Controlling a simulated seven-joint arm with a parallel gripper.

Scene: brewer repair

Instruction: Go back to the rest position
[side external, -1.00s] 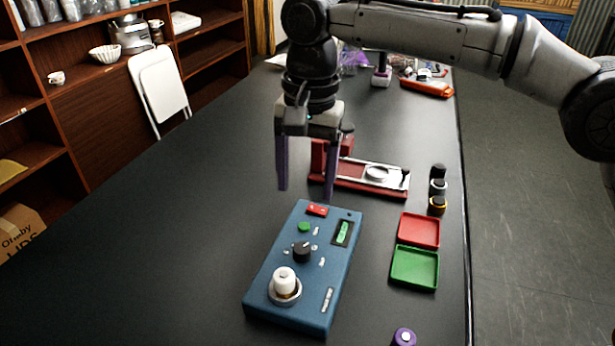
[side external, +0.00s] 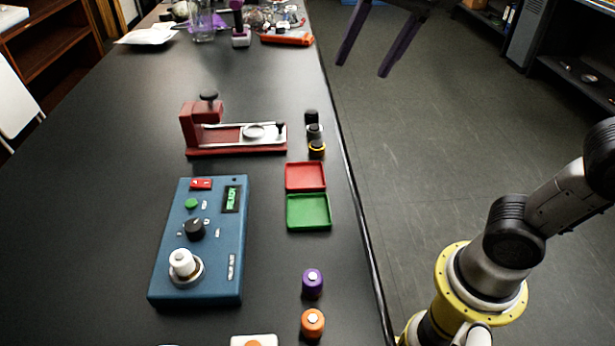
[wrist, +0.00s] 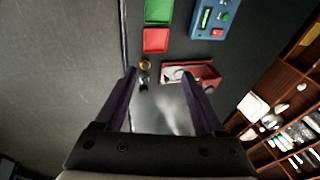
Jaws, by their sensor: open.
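My gripper (side external: 368,48) is at the top of the side external view, high and to the right of the table's edge. Its two dark purple fingers are apart with nothing between them. The wrist view also shows the open fingers (wrist: 167,92), pointing toward the bench. My arm's base stands at the lower right of the side external view. The blue brewer box (side external: 205,240) sits on the table at the lower left, with a white-capped piece (side external: 183,262) in its round socket and a lit green display (side external: 232,198).
On the black table (side external: 90,160) stand a red press (side external: 195,128), dark cylinders (side external: 314,132), a red tray (side external: 305,177), a green tray (side external: 308,211), a purple-sided cylinder (side external: 312,284) and an orange one (side external: 312,324). Clutter lies at the far end. The floor (side external: 420,150) on the right is clear.

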